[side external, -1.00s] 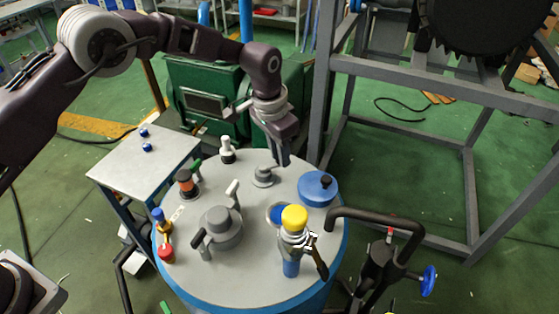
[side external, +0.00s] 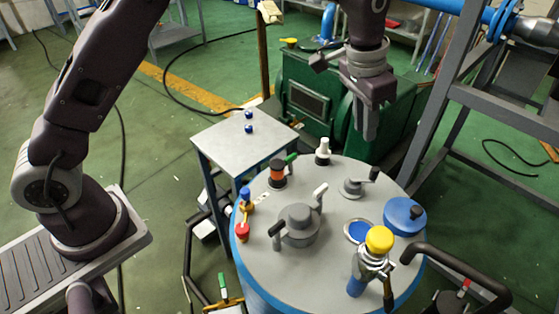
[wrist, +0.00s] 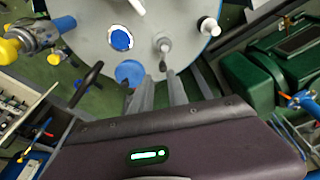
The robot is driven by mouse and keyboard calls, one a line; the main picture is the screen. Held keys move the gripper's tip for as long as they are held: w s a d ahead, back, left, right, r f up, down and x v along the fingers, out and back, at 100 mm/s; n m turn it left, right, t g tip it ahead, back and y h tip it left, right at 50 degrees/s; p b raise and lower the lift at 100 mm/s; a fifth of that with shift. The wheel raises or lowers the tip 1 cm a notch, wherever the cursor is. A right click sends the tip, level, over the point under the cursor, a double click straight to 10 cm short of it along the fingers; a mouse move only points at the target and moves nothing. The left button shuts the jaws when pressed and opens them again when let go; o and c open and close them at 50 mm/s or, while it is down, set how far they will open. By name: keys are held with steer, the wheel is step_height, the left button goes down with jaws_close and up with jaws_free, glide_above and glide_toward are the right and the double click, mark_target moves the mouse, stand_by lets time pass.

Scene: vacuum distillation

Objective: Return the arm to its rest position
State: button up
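In the side external view my gripper (side external: 365,132) points down above the far part of the round grey vessel lid (side external: 335,245). A small grey valve with a dark lever (side external: 357,187) sits on the lid below it, apart from the fingers. In the wrist view my gripper's two fingers (wrist: 160,92) stand apart with nothing between them, so it is open and empty. The valve (wrist: 164,46) shows just beyond the fingertips there. My upper arm leans up from its base at the left of the side view; its elbow is out of frame.
The lid carries a blue cap (side external: 405,215), a yellow-topped fitting (side external: 379,240), a grey handled cover (side external: 298,226) and a white-topped fitting (side external: 323,150). A small table (side external: 243,150) stands left, a green machine (side external: 310,95) behind, and a grey frame (side external: 450,90) right.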

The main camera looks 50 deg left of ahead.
steer(key=s+a+r+n+t, duration=0.1)
steer(key=s+a+r, duration=0.4)
steer(key=s+r, duration=0.25)
steer(key=s+a+r+n+t, duration=0.1)
steer(key=s+a+r+n, duration=0.1)
steer(key=s+a+r, duration=0.5)
steer(key=s+a+f+n, duration=0.1)
steer(key=s+f, duration=0.1)
steer(key=s, duration=0.7)
steer(key=s+a+f+n+t+y, duration=0.1)
steer(key=s+a+f, duration=0.1)
steer(key=s, duration=0.8)
steer(key=shift+s+a, duration=0.2)
steer(key=shift+s, duration=0.05)
